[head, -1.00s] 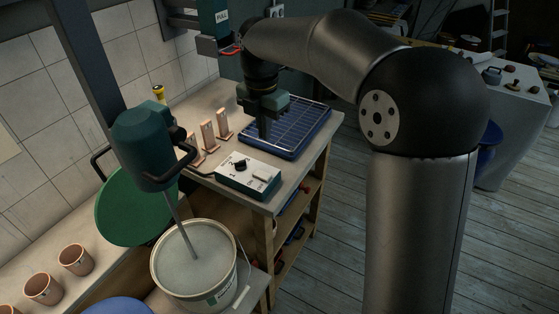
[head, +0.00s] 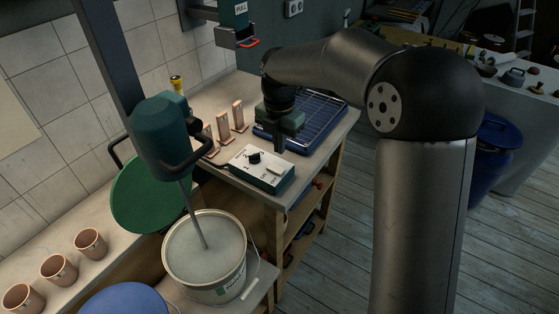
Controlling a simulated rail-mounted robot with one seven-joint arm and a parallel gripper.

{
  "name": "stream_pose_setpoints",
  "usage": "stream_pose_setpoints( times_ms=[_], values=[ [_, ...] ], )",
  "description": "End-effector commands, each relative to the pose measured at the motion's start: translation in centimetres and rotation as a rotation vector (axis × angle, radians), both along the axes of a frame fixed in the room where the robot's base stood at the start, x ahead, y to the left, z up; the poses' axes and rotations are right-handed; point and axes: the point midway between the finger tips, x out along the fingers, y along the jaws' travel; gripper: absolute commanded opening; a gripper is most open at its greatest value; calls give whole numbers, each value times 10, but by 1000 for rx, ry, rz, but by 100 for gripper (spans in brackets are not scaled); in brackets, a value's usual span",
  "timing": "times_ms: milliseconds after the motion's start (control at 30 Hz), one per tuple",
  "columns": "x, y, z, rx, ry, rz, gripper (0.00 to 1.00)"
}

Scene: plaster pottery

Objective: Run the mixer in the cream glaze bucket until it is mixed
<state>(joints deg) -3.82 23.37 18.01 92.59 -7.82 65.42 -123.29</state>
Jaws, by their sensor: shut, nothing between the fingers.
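The mixer (head: 160,135) is a dark green motor head with black handles on a dark stand at the left. Its thin shaft (head: 192,215) slants down into the cream glaze bucket (head: 210,295), which holds a pale, even-looking liquid. A control box (head: 247,172) with a white top, a black knob (head: 254,157) and a pale rocker switch (head: 273,170) sits on the bench corner. My gripper (head: 279,150) is shut and empty, pointing down just behind the box, near the switch. I cannot tell whether it touches the box. Whether the shaft is turning cannot be seen.
A blue rack tray (head: 322,112) lies behind my gripper. Upright pinkish tiles (head: 222,126) stand left of it. A green lid (head: 150,190) leans behind the bucket. Terracotta cups (head: 58,270) and a blue lid (head: 125,300) are at lower left. A pull box (head: 235,20) hangs above.

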Motion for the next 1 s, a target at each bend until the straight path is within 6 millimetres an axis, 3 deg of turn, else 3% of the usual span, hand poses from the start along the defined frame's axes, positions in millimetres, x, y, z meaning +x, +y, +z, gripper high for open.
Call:
stream_pose_setpoints(
  times_ms=[200, 400, 1000],
  values=[
    [-1, 0, -41, -1, 3, 0, 0],
    [-1, 0, -60, 0, 1, 1, 0],
    [-1, -2, -70, -1, 1, -1, 0]
  ],
)
